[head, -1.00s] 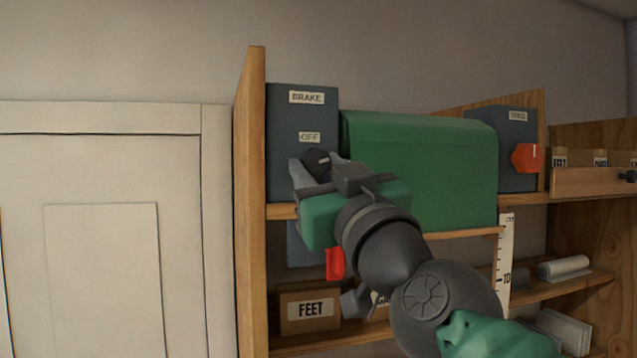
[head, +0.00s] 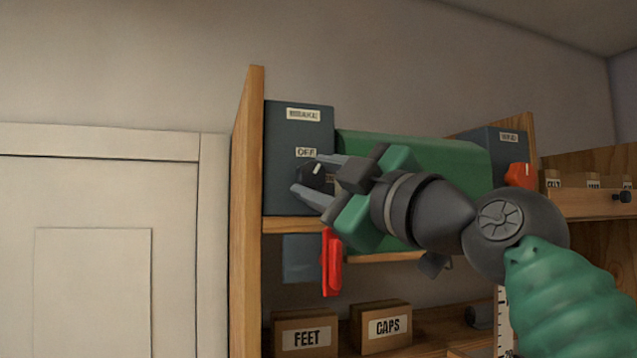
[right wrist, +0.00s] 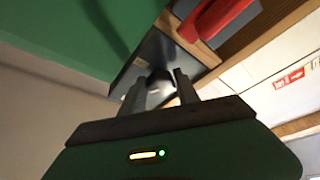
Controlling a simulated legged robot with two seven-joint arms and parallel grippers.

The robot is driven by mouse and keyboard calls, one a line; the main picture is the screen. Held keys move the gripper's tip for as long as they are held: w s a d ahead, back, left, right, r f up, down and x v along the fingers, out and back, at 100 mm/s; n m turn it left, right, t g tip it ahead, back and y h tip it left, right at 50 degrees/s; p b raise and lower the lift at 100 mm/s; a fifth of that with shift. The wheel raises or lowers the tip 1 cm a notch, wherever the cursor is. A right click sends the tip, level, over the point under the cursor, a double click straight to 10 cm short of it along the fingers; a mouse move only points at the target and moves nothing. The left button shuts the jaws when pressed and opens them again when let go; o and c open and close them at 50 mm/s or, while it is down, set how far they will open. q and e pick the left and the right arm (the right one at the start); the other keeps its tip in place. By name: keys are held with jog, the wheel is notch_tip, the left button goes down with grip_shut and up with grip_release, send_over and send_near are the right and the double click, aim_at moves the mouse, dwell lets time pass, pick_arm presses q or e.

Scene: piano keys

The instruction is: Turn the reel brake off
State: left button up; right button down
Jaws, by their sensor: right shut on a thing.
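The dark blue-grey brake box (head: 284,135) stands on the upper shelf at its left end, with a BRAKE label (head: 303,114) at the top and an OFF label (head: 306,152) below it. A black round knob (head: 312,172) with a light pointer mark sits on the box front just under OFF. My right gripper (head: 312,180) is shut on the knob, one finger on each side. The knob (right wrist: 158,88) also shows, blurred, between the fingers in the right wrist view. The pointer seems near upright; its exact angle is hard to tell. My left gripper is out of view.
A green housing (head: 440,160) stands right of the box. A second box with a red knob (head: 517,175) is further right. A red handle (head: 330,262) hangs below the gripper. FEET (head: 305,333) and CAPS (head: 381,328) boxes sit on the lower shelf.

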jog(key=n+p, duration=0.1)
jog(key=n+g+p, duration=0.1)
jog(key=n, duration=0.1)
jog(key=shift+d+r, duration=0.1)
jog(key=shift+r, duration=0.2)
jog(key=n+g+p, duration=0.1)
jog(key=n+p, duration=0.1)
jog(key=n, duration=0.1)
jog(key=shift+n+g, duration=0.3)
jog(key=shift+w+f+n+g+p, duration=0.1)
jog(key=shift+n+g+p, duration=0.2)
jog(key=shift+n+p, duration=0.45)
jog(key=shift+d+f+h, duration=0.1)
jog(key=shift+h, duration=0.2)
jog(key=c, duration=1.1)
grip_release()
jog(key=shift+o, duration=1)
jog(key=shift+a, duration=0.25)
